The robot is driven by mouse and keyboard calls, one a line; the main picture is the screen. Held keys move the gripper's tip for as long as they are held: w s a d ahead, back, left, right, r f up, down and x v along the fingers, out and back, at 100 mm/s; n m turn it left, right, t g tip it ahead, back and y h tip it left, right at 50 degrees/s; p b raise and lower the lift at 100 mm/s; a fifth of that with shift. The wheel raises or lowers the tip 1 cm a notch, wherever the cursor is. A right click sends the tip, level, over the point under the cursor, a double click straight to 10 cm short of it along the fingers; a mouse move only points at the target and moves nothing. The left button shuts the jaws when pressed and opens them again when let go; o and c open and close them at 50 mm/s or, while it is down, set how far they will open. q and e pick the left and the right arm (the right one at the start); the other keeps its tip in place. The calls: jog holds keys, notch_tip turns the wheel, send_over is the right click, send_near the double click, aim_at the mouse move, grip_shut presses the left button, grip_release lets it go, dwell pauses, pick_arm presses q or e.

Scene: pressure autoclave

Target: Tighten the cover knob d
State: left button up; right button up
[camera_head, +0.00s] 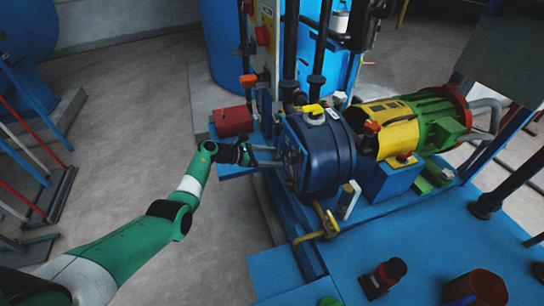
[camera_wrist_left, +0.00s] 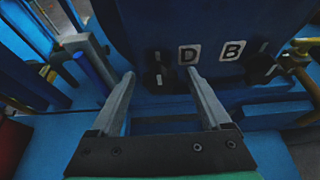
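The dark blue pump cover (camera_head: 325,160) sits at the middle of the head view. In the left wrist view its face carries white labels D and B. Cover knob d, a black knob (camera_wrist_left: 158,70) just left of the D label (camera_wrist_left: 189,54), shows between the fingertips of my left gripper (camera_wrist_left: 162,75). The fingers are apart, one on each side of the knob; I cannot tell whether either touches it. In the head view my left gripper (camera_head: 271,157) reaches the cover's left face, and the knob cannot be made out there. My right gripper is not in view.
A second black knob (camera_wrist_left: 262,68) is right of the B label. A yellow pipe (camera_head: 318,228) runs below the cover. A red block (camera_head: 232,121) stands behind my left wrist. A yellow and green motor (camera_head: 425,120) is to the right. Open floor lies at left.

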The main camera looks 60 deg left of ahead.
pick_arm(q)
jog(key=shift+s+r+p, duration=0.2)
jog(key=shift+s+p, duration=0.05)
jog(key=shift+p, duration=0.05)
jog(key=p+v, duration=0.5)
jog(key=v, duration=0.6)
jog(key=shift+f+p, duration=0.2)
jog(key=shift+p, duration=0.15)
jog(key=shift+a, duration=0.1)
